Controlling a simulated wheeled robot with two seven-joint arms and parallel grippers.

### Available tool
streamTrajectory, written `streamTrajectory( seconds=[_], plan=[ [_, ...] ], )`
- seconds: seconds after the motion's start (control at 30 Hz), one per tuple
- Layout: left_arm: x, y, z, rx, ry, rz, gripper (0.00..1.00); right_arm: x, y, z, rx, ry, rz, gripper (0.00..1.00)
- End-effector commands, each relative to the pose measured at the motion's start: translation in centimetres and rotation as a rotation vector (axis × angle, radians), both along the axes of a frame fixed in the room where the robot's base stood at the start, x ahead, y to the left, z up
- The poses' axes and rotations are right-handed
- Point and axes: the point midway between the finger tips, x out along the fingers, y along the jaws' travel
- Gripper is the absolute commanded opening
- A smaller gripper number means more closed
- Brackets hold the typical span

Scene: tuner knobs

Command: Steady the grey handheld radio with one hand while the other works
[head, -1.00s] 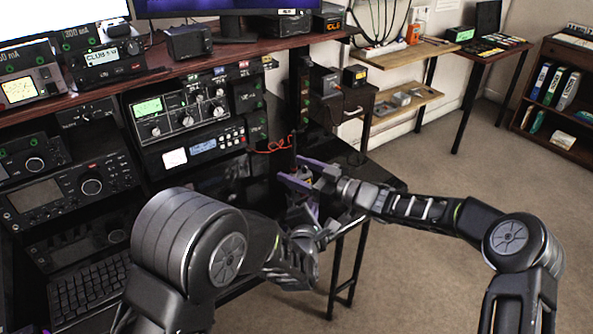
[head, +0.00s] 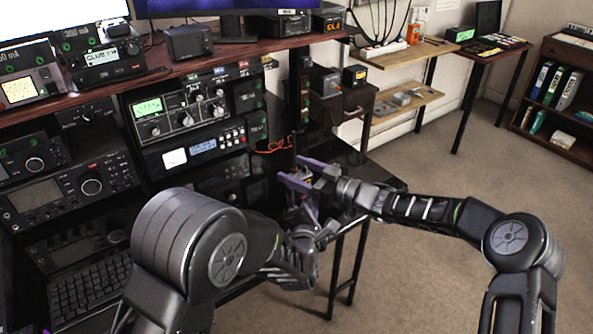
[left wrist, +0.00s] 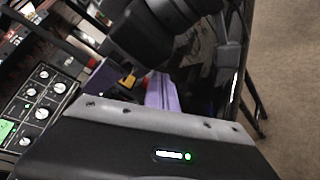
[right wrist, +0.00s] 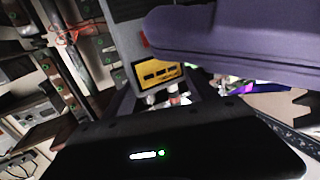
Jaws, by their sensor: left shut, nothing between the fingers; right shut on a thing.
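The grey handheld radio (right wrist: 124,48) shows in the right wrist view, with a yellow display and small pale knobs at its lower end. Its yellow display also shows, small, in the left wrist view (left wrist: 127,79). My right gripper (head: 298,175), with purple fingers, is shut on the radio beside the desk; a large purple finger crosses the right wrist view. My left gripper (head: 309,206) is just below it in the head view, shut and empty, close to the radio's knob end. Whether it touches a knob cannot be told. In the head view the radio is mostly hidden by the grippers.
A rack radio with several knobs (head: 180,115) and a blue-screen unit (head: 195,150) stand left of the grippers. Orange cable (head: 275,146) hangs behind them. A dark table (head: 385,176) lies under and right of the grippers. Carpet (head: 430,270) is clear on the right.

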Motion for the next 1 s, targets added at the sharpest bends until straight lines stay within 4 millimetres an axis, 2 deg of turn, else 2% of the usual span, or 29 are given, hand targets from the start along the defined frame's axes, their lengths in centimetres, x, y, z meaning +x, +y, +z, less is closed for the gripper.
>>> streamTrajectory(
  seconds=[1.0],
  plan=[
    [0.75,0.55,0.02,0.0,0.0,0.0,0.0,-0.01,0.0,-0.06,0.0,0.001,0.0,0.11]
  ],
)
